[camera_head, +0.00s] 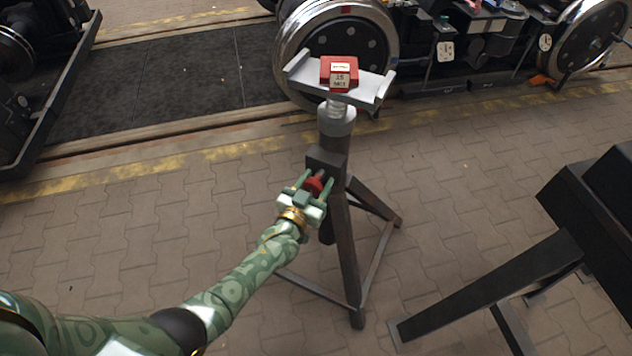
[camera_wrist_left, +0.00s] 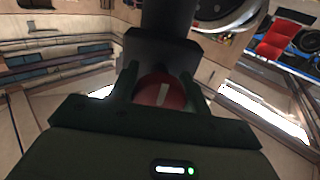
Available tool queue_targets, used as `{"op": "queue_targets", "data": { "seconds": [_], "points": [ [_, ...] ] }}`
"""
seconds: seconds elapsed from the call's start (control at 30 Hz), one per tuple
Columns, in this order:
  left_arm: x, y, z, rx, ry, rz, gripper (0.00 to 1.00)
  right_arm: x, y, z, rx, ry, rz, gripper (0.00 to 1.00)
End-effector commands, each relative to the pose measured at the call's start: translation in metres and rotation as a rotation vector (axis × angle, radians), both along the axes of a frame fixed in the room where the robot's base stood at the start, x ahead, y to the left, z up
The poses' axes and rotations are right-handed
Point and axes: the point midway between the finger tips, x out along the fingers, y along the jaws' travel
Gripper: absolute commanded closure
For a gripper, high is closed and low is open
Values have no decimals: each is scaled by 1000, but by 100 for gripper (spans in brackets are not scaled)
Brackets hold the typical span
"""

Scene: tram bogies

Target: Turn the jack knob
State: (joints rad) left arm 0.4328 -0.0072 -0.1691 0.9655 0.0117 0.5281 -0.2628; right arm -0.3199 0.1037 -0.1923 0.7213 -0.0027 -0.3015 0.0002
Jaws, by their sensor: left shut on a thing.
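The jack knob (camera_head: 314,185) is red and sits on the side of the dark block on the jack stand's post (camera_head: 341,235). My left gripper (camera_head: 316,183) is shut on the knob, with a green finger on each side of it. In the left wrist view the knob (camera_wrist_left: 161,92) shows as a red disc with a pale upright bar, between the two fingers (camera_wrist_left: 160,88). The stand is upright on three legs. A grey cradle (camera_head: 368,88) on its screw top carries a red block (camera_head: 339,72) with a label. My right gripper is not in view.
A tram bogie with a large wheel (camera_head: 335,42) stands behind the jack on rails. A dark steel frame (camera_head: 570,230) with legs stands at the right. The paved floor (camera_head: 200,225) left of the stand is clear.

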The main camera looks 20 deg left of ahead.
Motion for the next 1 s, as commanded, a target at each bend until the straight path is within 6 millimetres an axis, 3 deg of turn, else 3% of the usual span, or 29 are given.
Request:
{"op": "queue_targets", "data": {
  "seconds": [0.47, 0.5, 0.57, 0.87, 1.0],
  "points": [
    [-2, -1, -4, 16, 7, -2, 76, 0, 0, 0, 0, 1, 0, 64],
    [-2, -1, -4, 16, 7, -2, 48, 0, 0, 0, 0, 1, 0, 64],
    [-2, -1, -4, 15, 7, -2, 33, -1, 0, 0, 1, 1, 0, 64],
    [-2, 0, -1, 13, 2, -1, 33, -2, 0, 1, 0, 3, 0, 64],
    [-15, 2, 1, 14, 1, 0, 33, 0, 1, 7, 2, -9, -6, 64]
  ]
}}
